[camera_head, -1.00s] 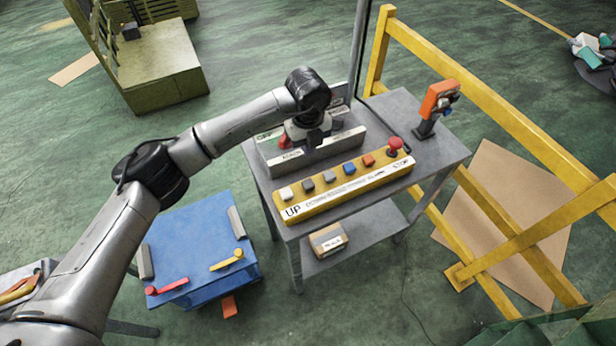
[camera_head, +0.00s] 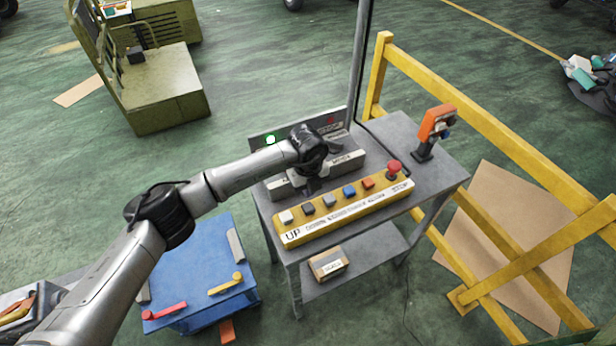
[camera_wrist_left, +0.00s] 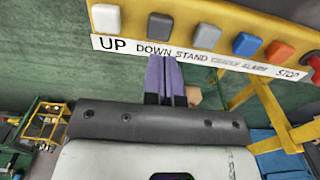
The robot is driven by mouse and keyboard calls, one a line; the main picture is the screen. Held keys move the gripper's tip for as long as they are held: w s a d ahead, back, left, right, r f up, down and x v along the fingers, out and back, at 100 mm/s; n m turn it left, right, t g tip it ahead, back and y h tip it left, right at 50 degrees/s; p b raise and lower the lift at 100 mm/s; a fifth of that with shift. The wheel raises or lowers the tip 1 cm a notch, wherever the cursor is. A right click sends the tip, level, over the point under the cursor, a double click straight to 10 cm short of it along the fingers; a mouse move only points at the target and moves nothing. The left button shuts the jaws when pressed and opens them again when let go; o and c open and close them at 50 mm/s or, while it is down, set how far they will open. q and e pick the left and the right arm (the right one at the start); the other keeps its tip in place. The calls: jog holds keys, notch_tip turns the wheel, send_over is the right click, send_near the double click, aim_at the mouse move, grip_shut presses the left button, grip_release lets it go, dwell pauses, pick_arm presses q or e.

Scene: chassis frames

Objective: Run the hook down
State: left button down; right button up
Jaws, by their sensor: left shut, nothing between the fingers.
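The yellow button bar (camera_head: 345,212) lies along the front of the grey table, its buttons in a row. The dark DOWN button (camera_head: 308,209) is second from the left, beside the white UP button (camera_head: 286,217). In the left wrist view the DOWN button (camera_wrist_left: 160,27) shows above its label. My left gripper (camera_head: 309,188) is shut and empty, at the bar's rear side in the head view. Its purple fingertips (camera_wrist_left: 165,60) appear over the label strip, between DOWN and STAND; contact cannot be told. No hook is visible. My right gripper is not in view.
A red STOP knob (camera_head: 394,168) stands at the bar's right end. Behind, a panel carries a glowing green lamp (camera_head: 270,140). An orange handheld unit (camera_head: 436,124) stands on the table's right. A yellow railing (camera_head: 490,110) runs along the right; a blue table (camera_head: 205,260) stands left.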

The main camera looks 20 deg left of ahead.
aim_at(308, 206)
pick_arm(q)
notch_tip(308, 206, down, 5)
jog(key=shift+f, duration=0.7)
